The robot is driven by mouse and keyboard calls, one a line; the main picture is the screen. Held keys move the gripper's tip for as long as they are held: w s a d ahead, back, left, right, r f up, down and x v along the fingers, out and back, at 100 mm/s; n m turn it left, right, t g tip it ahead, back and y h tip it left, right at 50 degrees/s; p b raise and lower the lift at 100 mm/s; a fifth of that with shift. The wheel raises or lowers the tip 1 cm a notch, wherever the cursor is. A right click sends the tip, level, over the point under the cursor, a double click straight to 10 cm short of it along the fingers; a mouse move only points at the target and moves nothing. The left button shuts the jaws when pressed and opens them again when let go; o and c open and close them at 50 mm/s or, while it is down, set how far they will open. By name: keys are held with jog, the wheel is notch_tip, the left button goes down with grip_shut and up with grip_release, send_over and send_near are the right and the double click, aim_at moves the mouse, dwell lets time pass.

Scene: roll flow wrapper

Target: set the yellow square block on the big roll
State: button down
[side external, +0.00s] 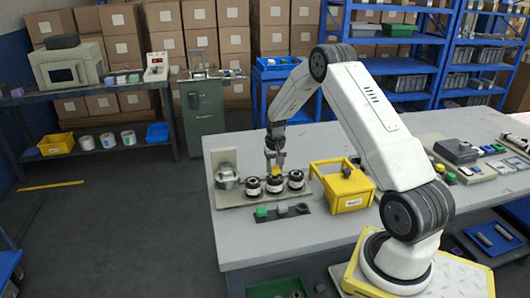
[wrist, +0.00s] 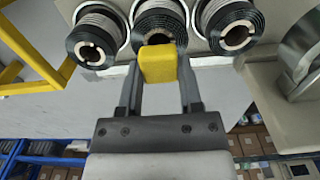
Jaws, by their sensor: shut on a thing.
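My gripper (wrist: 160,72) is shut on the yellow square block (wrist: 158,65), seen between the two fingers in the wrist view. In the side view my gripper (side external: 275,163) points down with the yellow block (side external: 277,171) low at its tip, above the middle roll (side external: 274,186). Three dark-and-white rolls stand in a row; the others are the left roll (side external: 253,189) and right roll (side external: 296,181). In the wrist view the block overlaps the near edge of the middle roll (wrist: 158,22); I cannot tell whether they touch. Which roll is biggest is unclear.
A silver cylinder on a stand (side external: 228,178) is left of the rolls. A yellow bin (side external: 343,190) with a raised handle stands close on the right. The table's front left is clear.

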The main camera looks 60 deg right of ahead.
jog(key=shift+f, duration=0.85)
jog(key=shift+c, duration=0.9)
grip_release()
jog(key=shift+r, duration=0.1)
jog(key=shift+r, duration=3.8)
